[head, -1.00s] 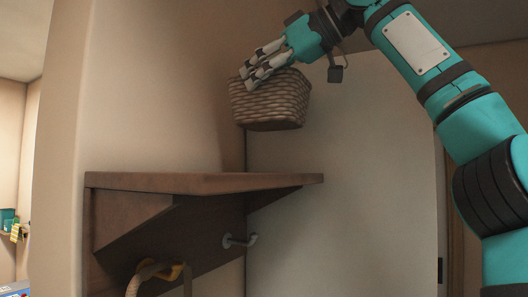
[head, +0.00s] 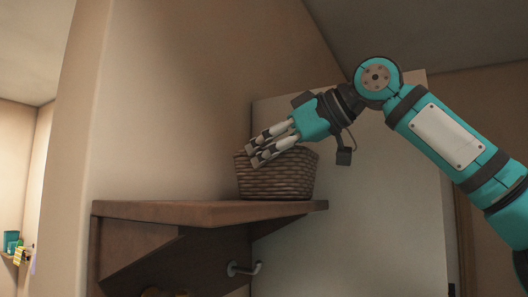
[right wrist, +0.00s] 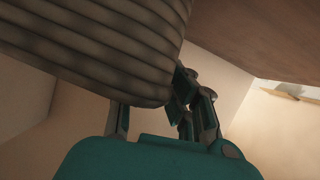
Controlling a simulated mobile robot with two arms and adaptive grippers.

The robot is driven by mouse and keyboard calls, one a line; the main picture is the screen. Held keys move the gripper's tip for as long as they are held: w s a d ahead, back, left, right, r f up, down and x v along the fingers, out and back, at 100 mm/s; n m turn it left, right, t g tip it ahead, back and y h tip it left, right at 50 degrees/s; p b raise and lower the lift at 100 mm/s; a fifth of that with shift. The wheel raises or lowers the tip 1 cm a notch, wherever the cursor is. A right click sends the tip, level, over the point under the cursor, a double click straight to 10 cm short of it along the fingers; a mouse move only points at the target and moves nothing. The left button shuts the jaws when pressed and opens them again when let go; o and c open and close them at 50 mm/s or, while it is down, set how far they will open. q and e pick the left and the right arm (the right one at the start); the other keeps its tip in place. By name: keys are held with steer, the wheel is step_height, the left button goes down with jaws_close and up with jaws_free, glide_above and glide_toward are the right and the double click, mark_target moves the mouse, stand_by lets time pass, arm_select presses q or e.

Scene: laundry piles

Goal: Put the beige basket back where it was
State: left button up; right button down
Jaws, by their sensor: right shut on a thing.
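The beige basket (head: 280,178) is woven and upright. In the head view its base meets the top of the brown wall shelf (head: 160,212), near the shelf's right end. My right gripper (head: 262,150) is shut on the basket's rim at its upper left side. In the right wrist view the basket (right wrist: 100,45) fills the upper left, and the gripper's dark fingers (right wrist: 190,105) are beside it. The brown surface of the shelf shows at upper right there. The inside of the basket is hidden. My left gripper is not in view.
A metal hook (head: 243,269) sticks out under the shelf. The shelf top left of the basket is bare. A pale panel (head: 350,220) stands behind and right of the shelf. A small teal item (head: 12,240) is far off at left.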

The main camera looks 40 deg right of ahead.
steer(key=c, duration=1.6)
jaws_free()
steer(key=shift+w+f, duration=0.1)
steer(key=shift+o, duration=0.7)
steer(key=shift+a, duration=0.1)
steer(key=b+v, duration=0.1)
steer(key=v, duration=1.1)
